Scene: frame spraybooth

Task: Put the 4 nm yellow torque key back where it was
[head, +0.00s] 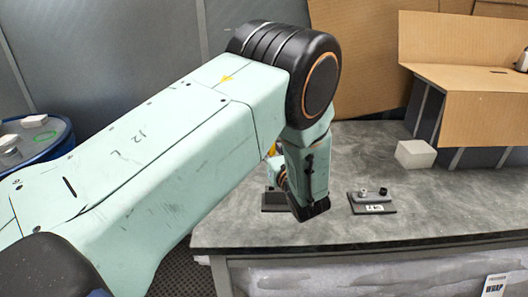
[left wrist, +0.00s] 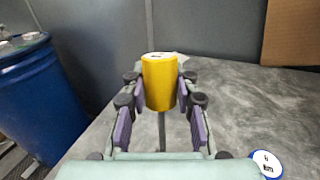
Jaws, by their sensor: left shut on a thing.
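The yellow torque key (left wrist: 160,82) is an upright yellow cylinder with a pale top in the left wrist view. My left gripper (left wrist: 160,95) is shut on it, with purple-padded fingers on both sides. In the head view my arm hides most of the gripper, and only a sliver of yellow (head: 272,150) shows beside the wrist. A round white label with a blue rim (left wrist: 266,163), seemingly reading 4 Nm, shows at the lower right of the left wrist view. A dark base (head: 274,201) on the table is partly hidden behind my wrist. My right gripper is not in view.
A grey table (head: 440,205) spans the right. A dark holder (head: 385,209) with small grey and black parts stands right of my wrist. A white block (head: 415,153) and cardboard boxes (head: 480,110) are behind. A blue drum (left wrist: 40,95) stands left of the table.

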